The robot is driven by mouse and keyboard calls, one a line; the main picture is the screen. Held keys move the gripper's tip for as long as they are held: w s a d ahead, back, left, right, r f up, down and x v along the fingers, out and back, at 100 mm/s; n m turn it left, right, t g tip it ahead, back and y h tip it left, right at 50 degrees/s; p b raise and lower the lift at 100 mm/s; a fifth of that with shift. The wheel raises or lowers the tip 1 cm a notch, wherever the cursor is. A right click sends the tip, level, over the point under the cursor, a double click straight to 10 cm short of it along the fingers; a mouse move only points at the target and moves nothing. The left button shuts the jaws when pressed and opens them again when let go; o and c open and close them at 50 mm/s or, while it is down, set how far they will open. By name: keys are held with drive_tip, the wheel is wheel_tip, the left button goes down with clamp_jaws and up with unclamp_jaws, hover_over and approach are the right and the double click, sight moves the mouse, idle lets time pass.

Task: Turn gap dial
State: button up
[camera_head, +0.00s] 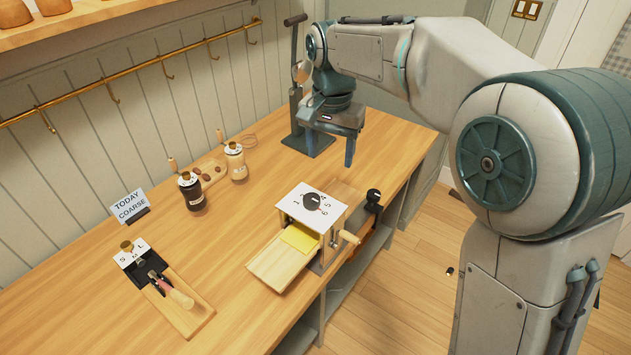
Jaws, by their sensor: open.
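The gap dial (312,202) is a dark round knob on the white numbered top plate (331,215) of a small wooden roller machine. Numbers are printed around the dial; its exact setting is too small to tell. The machine has a wooden crank handle (349,237) on its right and a wooden tray with a yellow sheet (299,238) at its front. My gripper (330,148) is open and empty, pointing down. It is above the bench, behind the dial and clear of it. A sign (130,205) reads "TODAY COARSE".
A tall lever press (296,70) stands close behind my gripper. A wooden board with an S, M, L plate (132,253) lies at front left. A black clamp (373,197) is at the bench's right edge. The middle bench is clear.

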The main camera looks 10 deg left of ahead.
sight(312, 198)
drive_tip(key=a+f, duration=0.1)
drive_tip(key=f, duration=0.3)
drive_tip(key=a+f+p, duration=0.1)
drive_tip(key=f, duration=0.4)
drive_tip(key=a+f, duration=0.2)
drive_tip(key=f, duration=0.3)
drive_tip(key=shift+w+p, duration=0.35)
drive_tip(key=shift+r, duration=0.1)
drive_tip(key=c, duration=1)
